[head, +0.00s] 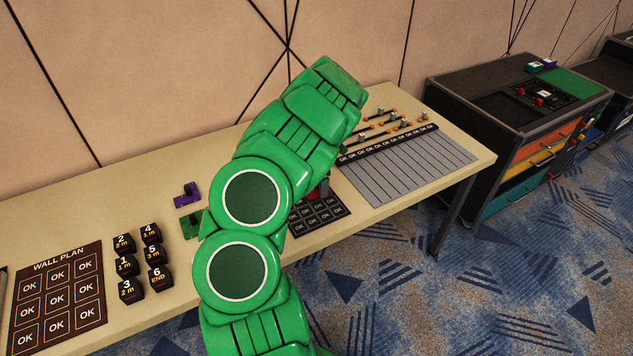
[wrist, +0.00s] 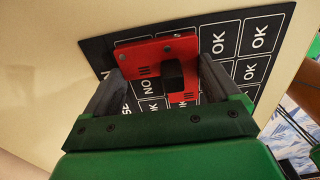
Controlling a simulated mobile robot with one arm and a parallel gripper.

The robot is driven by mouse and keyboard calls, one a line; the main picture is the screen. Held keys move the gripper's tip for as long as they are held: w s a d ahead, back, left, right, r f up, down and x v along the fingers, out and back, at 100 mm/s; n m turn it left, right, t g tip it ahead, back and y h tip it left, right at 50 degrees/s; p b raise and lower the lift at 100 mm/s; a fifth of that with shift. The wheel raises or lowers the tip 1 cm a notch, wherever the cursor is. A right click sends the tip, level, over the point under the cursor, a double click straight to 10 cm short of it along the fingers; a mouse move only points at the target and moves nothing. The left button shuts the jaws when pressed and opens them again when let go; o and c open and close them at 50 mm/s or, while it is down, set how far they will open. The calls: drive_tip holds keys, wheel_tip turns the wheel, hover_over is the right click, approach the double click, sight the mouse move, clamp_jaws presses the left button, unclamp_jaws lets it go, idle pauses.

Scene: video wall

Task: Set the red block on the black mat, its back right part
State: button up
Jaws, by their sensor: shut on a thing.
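The red block (wrist: 150,55) is a flat red plate with a dark knob, seen in the wrist view between the fingers of my gripper (wrist: 163,72). My gripper is shut on it. The black mat (wrist: 230,78) with white-framed OK cells lies below and around the block in that view. In the head view the black mat (head: 322,216) is on the table, partly hidden by my green arm. A small bit of the red block (head: 325,187) shows beside the arm, over the mat's back part. I cannot tell whether the block touches the mat.
A purple block (head: 186,194) and a green block (head: 189,226) stand left of my arm on the beige table (head: 80,215). Several black numbered blocks (head: 125,265) and the wall plan mat (head: 59,300) are further left. A grey-striped panel (head: 410,165) lies right of the mat.

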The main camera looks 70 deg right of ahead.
drive_tip(key=shift+f, duration=0.1)
drive_tip(key=o, duration=1)
drive_tip(key=shift+c, duration=0.2)
